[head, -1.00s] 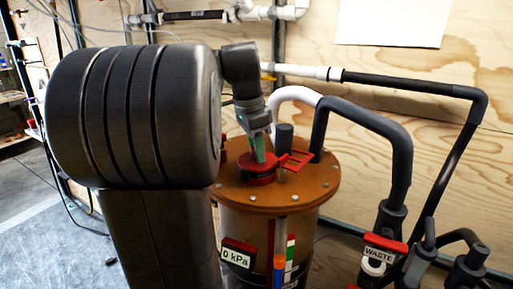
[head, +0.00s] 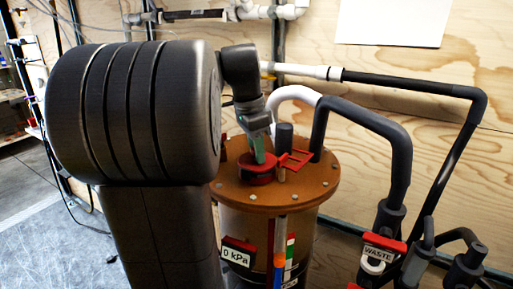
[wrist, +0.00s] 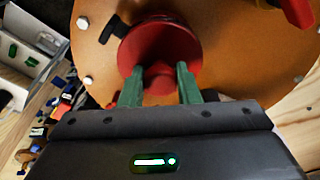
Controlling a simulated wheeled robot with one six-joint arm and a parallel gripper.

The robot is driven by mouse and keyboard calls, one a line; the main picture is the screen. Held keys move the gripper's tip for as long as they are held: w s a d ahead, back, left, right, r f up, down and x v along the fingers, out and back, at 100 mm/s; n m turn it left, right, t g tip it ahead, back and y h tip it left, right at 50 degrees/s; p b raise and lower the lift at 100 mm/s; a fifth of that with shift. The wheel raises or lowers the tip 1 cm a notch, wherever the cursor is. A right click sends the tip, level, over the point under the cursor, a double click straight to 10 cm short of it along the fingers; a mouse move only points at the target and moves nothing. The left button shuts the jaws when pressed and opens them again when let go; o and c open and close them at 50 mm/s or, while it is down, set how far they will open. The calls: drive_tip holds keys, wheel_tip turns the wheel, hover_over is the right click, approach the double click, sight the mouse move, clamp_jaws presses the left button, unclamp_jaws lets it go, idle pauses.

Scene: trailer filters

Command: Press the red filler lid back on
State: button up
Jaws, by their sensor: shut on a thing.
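The red filler lid (head: 258,177) is on top of the brown tank cover (head: 310,190), just below my gripper (head: 262,156). In the wrist view the lid (wrist: 185,38) is a round red piece with a dark, shaded middle. My gripper (wrist: 159,84) has its two green fingers on either side of the lid's near part, shut on it. The filler opening under the lid is hidden. I cannot tell whether the lid is fully seated or slightly raised.
A red bracket (head: 294,160) and a dark grey post (head: 284,135) stand close to the right of the lid. Thick grey hoses (head: 397,150) rise at the right, by a WASTE label (head: 379,252). Bolts ring the cover's edge.

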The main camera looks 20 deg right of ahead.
idle(0.9)
drive_tip(key=o, duration=1.1)
drive_tip(key=shift+c, duration=0.2)
drive_tip(key=shift+o, duration=0.5)
drive_tip(key=o, duration=0.4)
drive_tip(key=shift+r+p, duration=3.3)
drive_tip(key=shift+r, duration=0.25)
